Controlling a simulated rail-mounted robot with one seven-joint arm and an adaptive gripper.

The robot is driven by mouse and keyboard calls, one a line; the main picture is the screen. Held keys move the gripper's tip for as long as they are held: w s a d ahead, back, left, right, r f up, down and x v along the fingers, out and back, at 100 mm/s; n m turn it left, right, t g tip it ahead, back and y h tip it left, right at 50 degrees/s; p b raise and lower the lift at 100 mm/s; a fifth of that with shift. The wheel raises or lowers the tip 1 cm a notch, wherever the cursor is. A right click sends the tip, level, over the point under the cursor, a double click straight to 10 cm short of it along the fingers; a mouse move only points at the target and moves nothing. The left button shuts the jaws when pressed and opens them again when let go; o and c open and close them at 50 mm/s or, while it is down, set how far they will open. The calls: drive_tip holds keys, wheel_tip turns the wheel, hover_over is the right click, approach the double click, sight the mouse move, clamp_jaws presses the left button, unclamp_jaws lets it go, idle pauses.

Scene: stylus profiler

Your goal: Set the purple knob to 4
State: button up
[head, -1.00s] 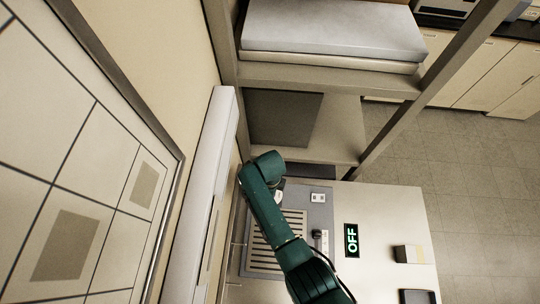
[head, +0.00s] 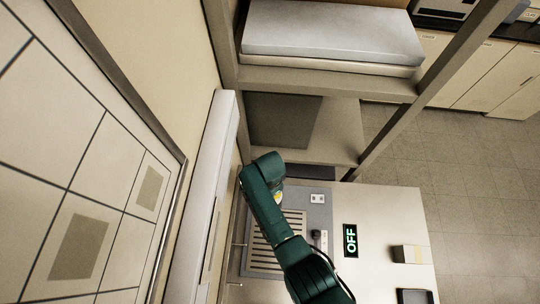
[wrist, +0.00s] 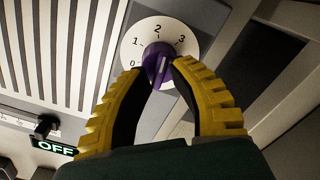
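The purple knob (wrist: 157,64) sits on a round white dial (wrist: 136,48) in the wrist view. The figures 0, 1, 2 and 3 show around it; the dial's lower right is hidden behind a finger. A pale mark shows on the knob, but I cannot tell exactly which figure it points at. My gripper (wrist: 161,68) has its yellow fingers drawn in at the tips, one on each side of the knob, and appears shut on it. In the head view my green arm hides the knob; a bit of yellow finger (head: 278,197) shows.
A slotted plate (head: 293,222) lies beside the arm. A black control (wrist: 46,127) and an OFF display (head: 350,240) are on the same machine. A small box (head: 407,253) and a dark tray (head: 413,296) lie to the right. A shelf post (head: 440,85) stands behind.

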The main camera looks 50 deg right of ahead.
drive_tip(key=n, duration=1)
drive_tip(key=shift+d+p, duration=0.1)
drive_tip(key=shift+p, duration=0.2)
clamp_jaws()
drive_tip(key=m, duration=1)
drive_tip(key=shift+s+f+p, duration=0.1)
drive_tip(key=shift+s+p, duration=0.1)
drive_tip(key=shift+p, duration=0.15)
